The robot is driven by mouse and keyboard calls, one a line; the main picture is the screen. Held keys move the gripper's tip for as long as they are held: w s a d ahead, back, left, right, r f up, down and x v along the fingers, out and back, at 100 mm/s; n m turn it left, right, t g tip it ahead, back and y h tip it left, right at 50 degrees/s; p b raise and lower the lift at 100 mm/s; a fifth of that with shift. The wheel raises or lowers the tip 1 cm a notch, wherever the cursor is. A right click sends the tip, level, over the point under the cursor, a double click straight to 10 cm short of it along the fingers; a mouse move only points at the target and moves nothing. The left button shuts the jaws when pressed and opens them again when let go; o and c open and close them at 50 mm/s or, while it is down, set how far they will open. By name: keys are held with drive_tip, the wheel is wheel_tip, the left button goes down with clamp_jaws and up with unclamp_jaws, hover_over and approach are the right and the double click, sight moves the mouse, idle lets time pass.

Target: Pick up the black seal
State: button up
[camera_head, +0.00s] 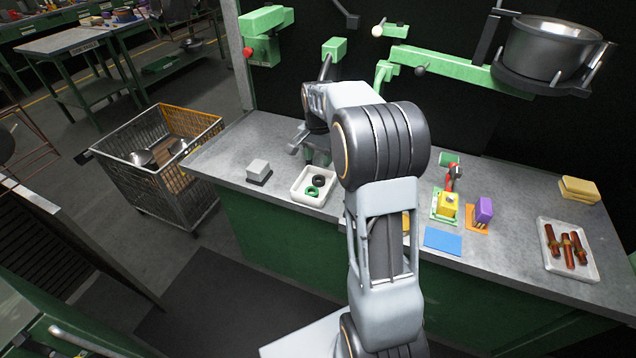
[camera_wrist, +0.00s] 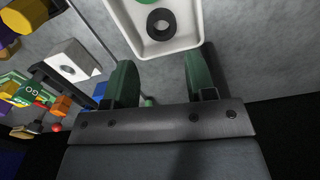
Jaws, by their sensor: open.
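The black seal (camera_head: 320,184) is a small black ring lying flat in a white tray (camera_head: 301,198) on the grey bench, beside a green ring (camera_head: 311,191). In the wrist view the black seal (camera_wrist: 151,22) lies in the tray (camera_wrist: 168,50) near the top edge, with the green ring partly cut off beyond it. My gripper (camera_wrist: 163,68) has two green fingers, spread apart with nothing between them. The seal shows beyond the fingertips, apart from them.
To the right are a yellow block (camera_head: 448,206), a purple block (camera_head: 484,209), a blue pad (camera_head: 443,238) and a tray of brown rods (camera_head: 568,250). A wire cart (camera_head: 150,185) stands left of the bench.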

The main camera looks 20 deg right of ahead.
sight(318, 177)
drive_tip(key=shift+f, duration=4.25)
drive_tip(key=c, duration=0.6)
